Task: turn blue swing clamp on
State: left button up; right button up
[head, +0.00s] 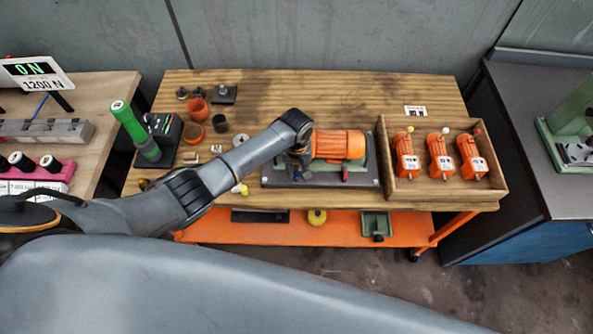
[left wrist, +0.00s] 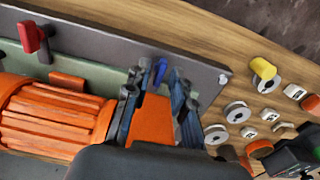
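In the left wrist view, a small blue swing clamp lever (left wrist: 160,71) stands upright near the edge of a grey fixture plate (left wrist: 100,40). My left gripper (left wrist: 158,92) is open, with its fingers on either side of the view to the lever. An orange block (left wrist: 152,122) shows between the fingers; I cannot tell whether they touch it. In the head view, my left gripper (head: 298,163) is over the left part of the fixture, beside the orange motor (head: 338,145). The arm hides the blue clamp there. My right gripper is not in view.
A red clamp lever (left wrist: 32,37) stands on the same plate. A wooden tray (head: 440,192) with orange units is to the right. A green-handled tool (head: 130,125), cups and washers stand to the left. Bare bench top lies behind the fixture.

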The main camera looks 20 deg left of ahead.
aim_at(296, 174)
pick_arm(q)
jog(key=shift+s, duration=0.1)
notch_tip(296, 174, up, 12)
dwell(0.7)
dwell(0.3)
